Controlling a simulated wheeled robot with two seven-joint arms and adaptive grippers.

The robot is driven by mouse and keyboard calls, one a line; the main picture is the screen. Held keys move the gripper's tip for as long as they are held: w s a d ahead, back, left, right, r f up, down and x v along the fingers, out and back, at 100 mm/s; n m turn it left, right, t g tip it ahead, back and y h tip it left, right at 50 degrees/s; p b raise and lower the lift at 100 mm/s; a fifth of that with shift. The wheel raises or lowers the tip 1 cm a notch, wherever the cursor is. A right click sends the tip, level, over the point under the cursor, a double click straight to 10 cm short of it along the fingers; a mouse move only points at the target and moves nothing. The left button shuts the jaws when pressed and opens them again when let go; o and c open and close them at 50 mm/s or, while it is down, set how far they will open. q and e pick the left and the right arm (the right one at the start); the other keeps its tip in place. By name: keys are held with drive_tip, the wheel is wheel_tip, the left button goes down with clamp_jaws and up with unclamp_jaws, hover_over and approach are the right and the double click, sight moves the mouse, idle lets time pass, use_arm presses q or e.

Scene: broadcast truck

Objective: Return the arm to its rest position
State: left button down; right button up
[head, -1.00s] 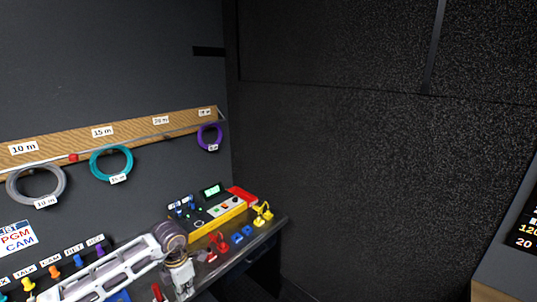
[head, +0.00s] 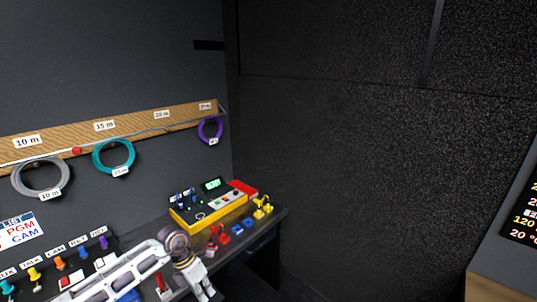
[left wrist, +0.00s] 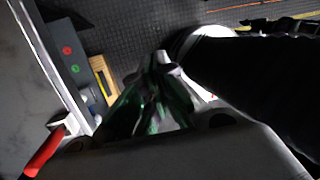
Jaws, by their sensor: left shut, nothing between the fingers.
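My left arm comes in from the lower left of the head view, over the front of the desk. My left gripper (head: 208,292) hangs at its end, pointing down near the bottom edge of the picture. It is shut, with nothing held. In the left wrist view its fingers (left wrist: 160,80) are dark and greenish in the middle and lie together. My right gripper is not in view.
A yellow tester box (head: 215,210) stands on the desk beyond the gripper, with red, blue and yellow connectors (head: 240,228) before it. Coloured plugs (head: 60,263) stand at left. Cable coils (head: 113,157) hang from a wooden rail (head: 130,132). A dark wall fills the right.

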use_arm(q)
drive_tip(key=w+d+f+n+t+h, duration=0.55)
drive_tip(key=d+f+n+h, duration=0.4)
drive_tip(key=n, duration=0.35)
drive_tip(key=s+a+f+n+t+y, duration=0.35)
drive_tip(key=a+f+n, duration=0.35)
drive_tip(key=f, duration=0.4)
drive_tip(key=s+a+f+n+t+y, duration=0.3)
drive_tip(key=a+f+n+y, duration=0.1)
drive_tip(key=f+n, duration=0.6)
drive_tip(key=s+a+f+n+g+y, duration=0.2)
drive_tip(key=s+a+f+n, duration=0.1)
drive_tip(key=s+f, duration=0.55)
drive_tip(key=s+a+f+n+g+y, duration=0.2)
drive_tip(key=s+a+f+n+y, duration=0.1)
drive_tip(key=s+f, duration=0.6)
drive_tip(key=s+f+n+g, duration=0.2)
drive_tip(key=s+f+g, duration=0.1)
drive_tip(key=s, duration=1)
drive_tip(key=s+d+f+n+g, duration=0.1)
drive_tip(key=s+f+n+g, duration=0.2)
drive_tip(key=s, duration=1)
drive_tip(key=shift+s+y, duration=0.3)
drive_tip(key=shift+d, duration=0.15)
